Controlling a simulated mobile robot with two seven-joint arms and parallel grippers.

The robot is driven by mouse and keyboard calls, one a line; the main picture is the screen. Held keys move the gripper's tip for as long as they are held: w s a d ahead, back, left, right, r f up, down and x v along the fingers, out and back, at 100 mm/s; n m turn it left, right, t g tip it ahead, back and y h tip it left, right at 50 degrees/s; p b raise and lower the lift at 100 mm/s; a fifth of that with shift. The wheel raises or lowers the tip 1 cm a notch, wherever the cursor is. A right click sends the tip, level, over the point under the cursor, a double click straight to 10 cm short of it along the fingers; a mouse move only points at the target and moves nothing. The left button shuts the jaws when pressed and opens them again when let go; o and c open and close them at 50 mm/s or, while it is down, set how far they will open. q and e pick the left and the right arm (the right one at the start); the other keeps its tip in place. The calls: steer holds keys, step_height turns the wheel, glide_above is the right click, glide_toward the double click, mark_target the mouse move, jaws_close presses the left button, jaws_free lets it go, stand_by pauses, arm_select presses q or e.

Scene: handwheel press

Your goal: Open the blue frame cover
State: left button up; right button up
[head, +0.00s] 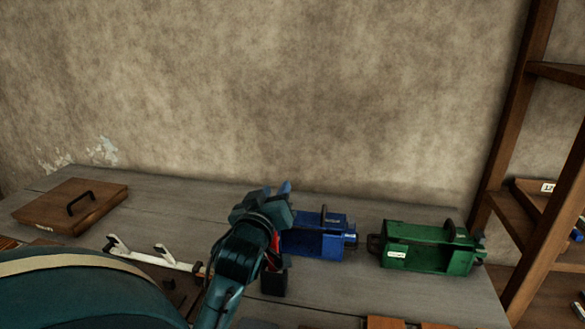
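The blue frame (318,243) sits on the grey workbench, right of the picture's middle. It is a box-like body with a dark upright handle (323,214) on top and a dark fitting at its right end. I cannot tell how its cover stands. My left gripper (274,274) is at the frame's left end and hides part of it. A dark block-like part and a bit of red show below its wrist. Its fingers are not clear enough to tell open from shut, nor whether it touches the frame. My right gripper is not in view.
A green frame (428,250) stands to the right on the workbench (170,219). A wooden board with a black handle (82,204) lies at the left. A white rack-like bar (155,257) lies at the front left. Wooden shelving (527,150) stands at the right.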

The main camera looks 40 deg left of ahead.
arm_select(q)
steer(key=p+x, duration=0.1)
steer(key=x, duration=1)
steer(key=shift+w, duration=0.3)
steer(key=shift+a, duration=0.1)
jaws_close()
steer(key=c, duration=0.6)
jaws_free()
steer(key=shift+c, duration=0.2)
steer(key=o, duration=0.6)
steer(key=shift+o, duration=0.2)
steer(key=b+v, duration=0.1)
steer(key=v, duration=1.2)
